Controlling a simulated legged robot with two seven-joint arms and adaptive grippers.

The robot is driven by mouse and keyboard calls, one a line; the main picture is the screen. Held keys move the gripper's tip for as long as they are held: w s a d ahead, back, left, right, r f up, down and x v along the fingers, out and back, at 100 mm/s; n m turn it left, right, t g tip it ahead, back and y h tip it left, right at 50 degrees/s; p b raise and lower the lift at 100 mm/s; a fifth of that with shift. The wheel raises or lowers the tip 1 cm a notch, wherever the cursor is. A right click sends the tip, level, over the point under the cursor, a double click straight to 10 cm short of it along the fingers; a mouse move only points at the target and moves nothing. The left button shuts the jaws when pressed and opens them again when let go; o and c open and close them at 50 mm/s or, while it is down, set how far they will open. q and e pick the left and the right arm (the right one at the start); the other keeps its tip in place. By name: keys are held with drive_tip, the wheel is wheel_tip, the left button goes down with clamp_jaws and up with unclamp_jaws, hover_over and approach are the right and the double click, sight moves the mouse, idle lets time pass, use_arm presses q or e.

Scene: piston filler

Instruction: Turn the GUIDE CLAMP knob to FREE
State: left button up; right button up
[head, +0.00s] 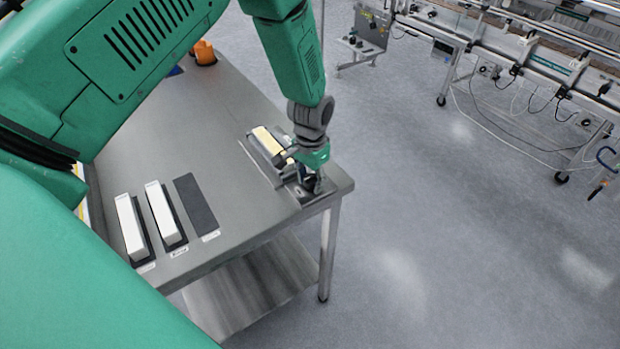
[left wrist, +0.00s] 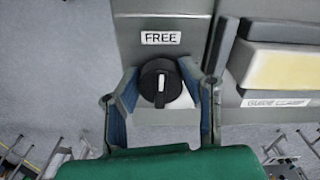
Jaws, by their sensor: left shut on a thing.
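The GUIDE CLAMP knob (left wrist: 153,84) is round and black with a white pointer line, on a grey plate. The line looks roughly upright in the left wrist view; I cannot tell which end points. A FREE label (left wrist: 161,38) is above the knob there, and a GUIDE CLAMP label (left wrist: 278,102) is to the right. My left gripper (left wrist: 160,88) has a finger on each side of the knob and is shut on it. In the head view my left gripper (head: 312,180) is at the table's near right corner and hides the knob. My right gripper is not in view.
The steel table (head: 240,130) carries a fixture holding a cream block (head: 266,140), beside my gripper. Two white blocks (head: 131,226) (head: 160,210) and an empty dark pad (head: 195,204) lie to the left. An orange object (head: 204,52) stands at the back.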

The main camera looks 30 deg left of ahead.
sight(312, 177)
use_arm(q)
drive_tip(key=shift+w+r+n, duration=0.25)
drive_tip(key=shift+w+n, duration=0.05)
drive_tip(key=shift+w, duration=0.15)
drive_tip(key=o, duration=1.1)
drive_tip(key=shift+o, duration=0.2)
drive_tip(key=shift+s+f, duration=0.1)
drive_tip(key=shift+d, duration=0.1)
drive_tip(key=shift+s, duration=0.1)
drive_tip(key=shift+r, duration=0.45)
wheel_tip(312, 177, up, 11)
